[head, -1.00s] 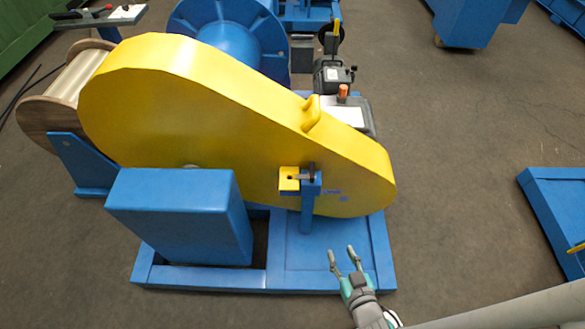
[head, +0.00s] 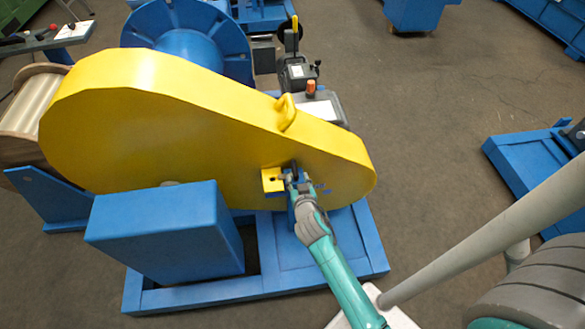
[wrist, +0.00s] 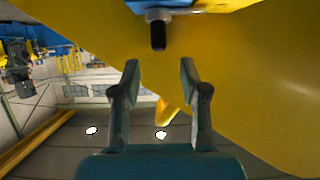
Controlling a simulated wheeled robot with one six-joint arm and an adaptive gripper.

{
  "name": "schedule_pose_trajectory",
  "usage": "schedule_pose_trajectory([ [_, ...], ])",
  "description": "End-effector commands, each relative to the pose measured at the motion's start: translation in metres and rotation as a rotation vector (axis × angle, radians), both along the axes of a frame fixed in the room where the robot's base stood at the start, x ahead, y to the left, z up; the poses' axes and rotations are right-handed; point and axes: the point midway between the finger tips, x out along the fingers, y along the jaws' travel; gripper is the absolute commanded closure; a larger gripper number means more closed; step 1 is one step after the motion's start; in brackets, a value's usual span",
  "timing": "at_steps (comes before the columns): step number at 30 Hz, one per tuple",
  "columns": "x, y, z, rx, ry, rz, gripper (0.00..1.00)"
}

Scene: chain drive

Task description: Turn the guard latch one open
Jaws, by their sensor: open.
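The yellow chain guard (head: 150,125) covers the drive, and its front shows a small yellow bracket (head: 270,181). The guard latch (head: 294,168) is a dark part beside this bracket, at the top of a blue post, partly hidden by my gripper. My gripper (head: 293,180) is at the latch with its fingers pointing at it. In the wrist view my gripper (wrist: 159,70) is open and nothing shows held. A dark stub with a grey collar (wrist: 158,34), likely part of the latch, lies just beyond the fingertips, in line with the gap.
A blue box (head: 165,235) stands left of my arm on the blue base frame (head: 375,262). A yellow handle (head: 287,112) sticks out of the guard above the latch. A motor (head: 300,75) stands behind. Open floor (head: 430,110) lies to the right.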

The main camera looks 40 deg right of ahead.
Motion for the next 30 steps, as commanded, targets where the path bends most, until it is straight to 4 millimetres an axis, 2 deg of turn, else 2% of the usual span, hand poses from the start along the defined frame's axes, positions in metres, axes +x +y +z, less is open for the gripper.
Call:
schedule_pose_trajectory([
  [6,0.031,-0.021,-0.015,0.000,0.000,-0.001,0.56],
  [12,0.051,-0.034,-0.025,0.000,0.000,0.000,0.56],
  [18,0.059,-0.040,-0.030,-0.001,0.001,0.000,0.56],
  [26,0.060,-0.040,-0.030,0.000,0.000,0.001,0.56],
  [30,0.059,-0.040,-0.030,0.000,0.000,0.001,0.89],
])
